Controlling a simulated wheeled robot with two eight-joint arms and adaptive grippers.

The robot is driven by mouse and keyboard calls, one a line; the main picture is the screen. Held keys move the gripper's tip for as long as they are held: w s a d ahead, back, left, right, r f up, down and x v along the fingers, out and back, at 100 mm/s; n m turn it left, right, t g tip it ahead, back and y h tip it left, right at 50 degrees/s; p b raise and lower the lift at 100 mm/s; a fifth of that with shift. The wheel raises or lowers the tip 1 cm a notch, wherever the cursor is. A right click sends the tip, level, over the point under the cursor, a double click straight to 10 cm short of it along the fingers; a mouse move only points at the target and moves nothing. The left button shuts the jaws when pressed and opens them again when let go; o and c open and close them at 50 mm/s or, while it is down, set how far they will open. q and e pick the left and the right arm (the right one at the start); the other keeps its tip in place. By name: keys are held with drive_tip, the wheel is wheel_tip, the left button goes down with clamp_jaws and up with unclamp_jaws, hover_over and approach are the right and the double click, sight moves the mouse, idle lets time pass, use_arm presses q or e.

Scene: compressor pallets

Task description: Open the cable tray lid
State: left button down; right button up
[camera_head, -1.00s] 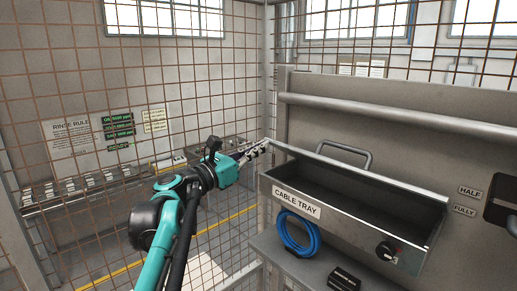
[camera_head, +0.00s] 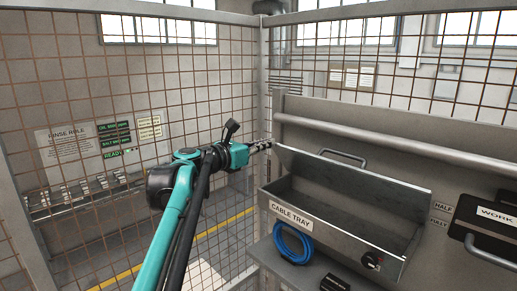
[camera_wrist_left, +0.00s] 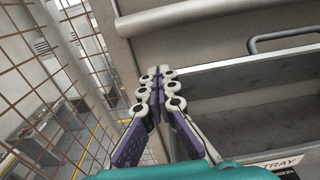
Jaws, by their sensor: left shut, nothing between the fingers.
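The cable tray (camera_head: 375,255) is a long grey metal box on the right, with a "CABLE TRAY" label (camera_head: 291,215) and a dark knob on its front. Its lid (camera_head: 350,180) stands raised along the back, inner face showing, and the tray's inside is visible. A handle (camera_head: 345,157) shows behind the lid's upper edge. My left gripper (camera_head: 268,145) is shut and empty at the lid's upper left corner. In the left wrist view, its fingertips (camera_wrist_left: 160,72) are together beside the lid's left end (camera_wrist_left: 195,82); whether they touch is unclear. My right gripper is out of view.
Wire mesh fencing (camera_head: 130,120) stands left of and behind my left arm. A grey pipe (camera_head: 390,145) runs above the tray. A blue cable coil (camera_head: 293,243) hangs below the tray front.

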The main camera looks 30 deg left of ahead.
use_arm(q)
drive_tip(key=shift+w+d+r+p, duration=0.25)
drive_tip(key=shift+w+r, duration=0.1)
drive_tip(key=shift+w, duration=0.3)
drive_tip(key=shift+w+d+r+p, duration=0.1)
drive_tip(key=shift+w+r+p, duration=0.2)
drive_tip(key=shift+w, duration=0.35)
